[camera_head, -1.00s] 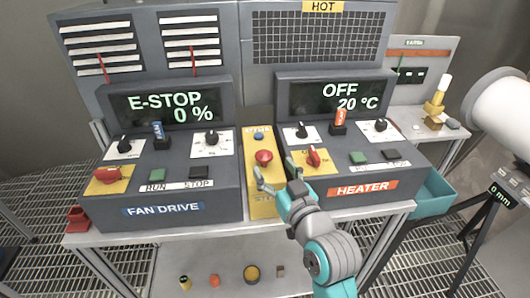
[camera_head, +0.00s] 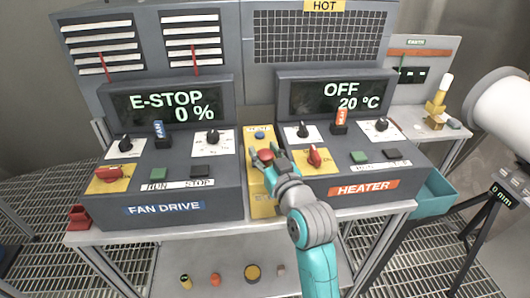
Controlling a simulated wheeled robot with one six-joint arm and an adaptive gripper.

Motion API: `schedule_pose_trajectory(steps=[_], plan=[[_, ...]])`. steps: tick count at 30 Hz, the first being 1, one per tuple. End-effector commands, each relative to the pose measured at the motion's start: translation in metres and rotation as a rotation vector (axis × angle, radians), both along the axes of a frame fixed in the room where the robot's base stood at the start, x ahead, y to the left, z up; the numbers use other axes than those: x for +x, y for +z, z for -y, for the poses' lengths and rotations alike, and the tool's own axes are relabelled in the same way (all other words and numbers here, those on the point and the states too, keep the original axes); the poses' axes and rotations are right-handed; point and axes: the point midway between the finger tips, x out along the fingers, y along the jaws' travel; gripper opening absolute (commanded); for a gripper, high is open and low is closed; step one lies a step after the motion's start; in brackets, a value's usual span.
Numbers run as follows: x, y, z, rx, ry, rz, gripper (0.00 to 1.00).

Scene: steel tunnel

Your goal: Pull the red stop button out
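The red stop button (camera_head: 265,155) is a round mushroom head on the yellow stop box (camera_head: 262,207), between the two control consoles. My gripper (camera_head: 264,157) is at the button, with one finger to its left and one to its right. The fingers look spread around the red head. I cannot tell whether they touch it. The gripper covers the lower right part of the box. A small blue button (camera_head: 260,135) sits above the red one. The fan drive display (camera_head: 172,106) reads E-STOP, 0 %.
The fan drive console (camera_head: 165,208) with its knobs stands to the left. The heater console (camera_head: 364,188) stands close on the right, with a red switch (camera_head: 314,156) near my gripper. A teal bin (camera_head: 434,196) hangs at the right.

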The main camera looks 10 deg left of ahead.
Motion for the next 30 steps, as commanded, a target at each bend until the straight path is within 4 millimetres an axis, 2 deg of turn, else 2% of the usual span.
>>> schedule_pose_trajectory(steps=[1, 3, 7, 12, 19, 20, 22, 23, 30], plan=[[0.0, 0.0, 0.0, 0.0, 0.0, 0.0, 0.16], [0.0, 0.0, 0.0, 0.0, 0.0, 0.0, 0.0], [0.0, 0.001, 0.0, 0.001, 0.0, 0.001, 0.0], [0.0, 0.016, 0.0, 0.002, 0.0, 0.001, 0.0], [0.0, 0.018, 0.0, 0.002, 0.0, 0.003, 0.0], [0.0, 0.018, 0.0, 0.003, 0.0, 0.004, 0.49], [0.0, 0.018, 0.0, 0.003, 0.0, 0.004, 0.67], [0.0, 0.018, 0.0, 0.002, 0.0, 0.003, 0.71], [0.0, 0.017, 0.0, 0.001, 0.0, 0.002, 0.71]])
